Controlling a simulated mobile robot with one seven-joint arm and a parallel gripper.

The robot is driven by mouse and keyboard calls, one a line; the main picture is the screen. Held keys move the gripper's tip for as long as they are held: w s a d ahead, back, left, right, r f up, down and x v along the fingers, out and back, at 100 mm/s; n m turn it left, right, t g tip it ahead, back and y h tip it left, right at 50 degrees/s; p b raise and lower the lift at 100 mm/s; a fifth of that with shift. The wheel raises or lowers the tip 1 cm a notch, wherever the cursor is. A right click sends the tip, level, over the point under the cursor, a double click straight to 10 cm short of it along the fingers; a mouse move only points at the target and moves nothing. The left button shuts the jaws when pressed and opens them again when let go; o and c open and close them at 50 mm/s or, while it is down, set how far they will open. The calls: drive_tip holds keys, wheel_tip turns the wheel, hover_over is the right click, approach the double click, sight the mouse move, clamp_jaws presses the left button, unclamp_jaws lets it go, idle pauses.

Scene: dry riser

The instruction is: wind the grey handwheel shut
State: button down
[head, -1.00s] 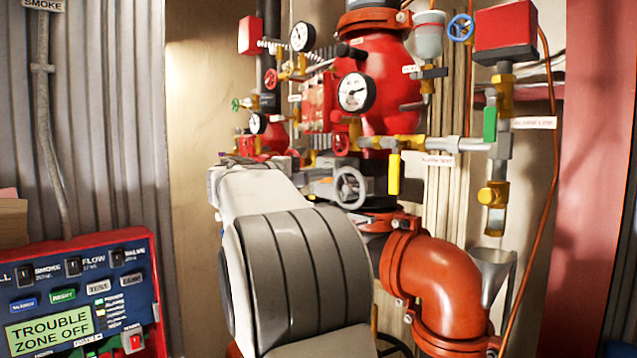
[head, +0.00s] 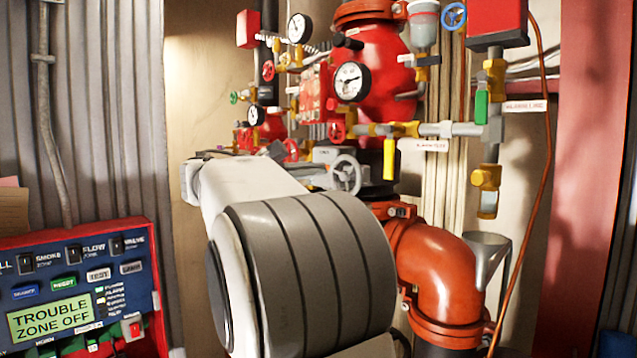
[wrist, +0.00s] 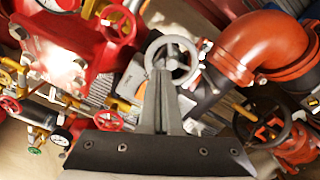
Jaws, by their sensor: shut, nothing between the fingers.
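The grey handwheel (head: 346,175) is a small spoked ring on a grey housing below the red valve body, near the middle of the head view. It also shows in the wrist view (wrist: 173,41), at the top centre, partly covered by my fingers. My gripper (wrist: 162,74) has its two fingers together with nothing between them. The fingertips overlap the lower part of the wheel in the wrist view; I cannot tell if they touch it.
An orange pipe elbow (head: 436,270) and a funnel (head: 484,260) stand right of the wheel. Gauges (head: 352,82), small red handwheels and yellow fittings crowd above and left of it. A dark handwheel (wrist: 266,125) shows right in the wrist view. A blue alarm panel (head: 75,290) is lower left.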

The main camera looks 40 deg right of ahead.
sight(356, 178)
drive_tip(key=s+a+f+n, duration=0.2)
drive_tip(key=s+n, duration=0.2)
drive_tip(key=n, duration=0.8)
drive_tip(key=shift+n, duration=0.3)
drive_tip(key=w+d+r+p, duration=0.1)
drive_tip(key=d+r+p, duration=0.1)
drive_tip(key=w+d+r+p, duration=0.2)
drive_tip(key=shift+w+d+r, duration=0.15)
drive_tip(key=shift+w+d, duration=0.1)
drive_tip(key=shift+d, duration=0.05)
drive_tip(key=w+f+b, duration=0.2)
drive_tip(key=f, duration=0.1)
drive_tip(key=w+f+b, duration=0.1)
drive_tip(key=w+f, duration=0.1)
drive_tip(key=shift+a+f, duration=0.15)
drive_tip(key=s, duration=0.2)
drive_tip(key=s+d+b, duration=0.1)
drive_tip(key=s, duration=0.4)
drive_tip(key=shift+s+d+r, duration=0.1)
drive_tip(key=shift+d+r, duration=0.1)
drive_tip(key=shift+r, duration=0.2)
drive_tip(key=shift+s+d+r, duration=0.1)
drive_tip(key=shift+s, duration=0.1)
drive_tip(key=shift+w+d, duration=0.1)
drive_tip(key=shift+d, duration=0.6)
